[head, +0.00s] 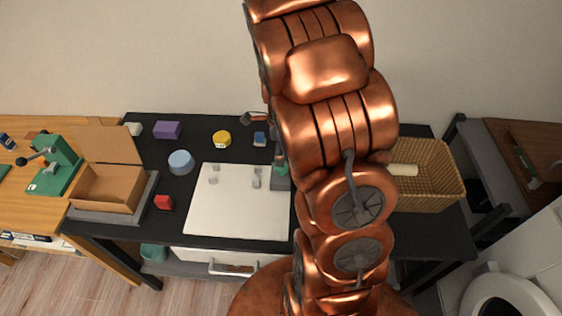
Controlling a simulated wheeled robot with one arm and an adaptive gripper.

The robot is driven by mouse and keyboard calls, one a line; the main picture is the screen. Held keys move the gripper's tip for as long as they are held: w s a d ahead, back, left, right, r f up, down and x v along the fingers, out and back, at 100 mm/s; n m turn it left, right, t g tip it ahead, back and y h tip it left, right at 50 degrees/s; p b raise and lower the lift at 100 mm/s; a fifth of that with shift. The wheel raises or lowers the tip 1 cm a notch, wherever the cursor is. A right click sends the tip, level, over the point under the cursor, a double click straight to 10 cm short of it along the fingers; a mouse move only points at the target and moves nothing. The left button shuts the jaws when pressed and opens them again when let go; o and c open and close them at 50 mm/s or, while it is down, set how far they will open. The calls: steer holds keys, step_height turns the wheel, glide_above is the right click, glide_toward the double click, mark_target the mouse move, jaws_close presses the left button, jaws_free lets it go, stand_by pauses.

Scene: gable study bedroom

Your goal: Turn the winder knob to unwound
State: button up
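I cannot make out a winder knob for certain. A grey and green device (282,180) stands on the black table (190,205), mostly hidden behind my copper arm. A small dark part (256,119) sticks out to the left of my arm above it; I cannot tell what it belongs to. A green device (62,165) with a dark lever and ball end (24,161) stands on the wooden table at the left. My arm runs up the middle of the head view and out at the top. I cannot make out my gripper in this view.
A white board (235,222) lies on the black table. Around it are a red block (164,202), a blue-grey round piece (181,161), a yellow piece (222,138) and a purple block (167,130). An open cardboard box (110,187) stands left, a wicker basket (432,172) right.

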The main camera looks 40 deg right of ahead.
mark_target(281, 170)
steer(key=shift+f+p, duration=1)
steer(key=shift+f, duration=2)
steer(key=c, duration=1.1)
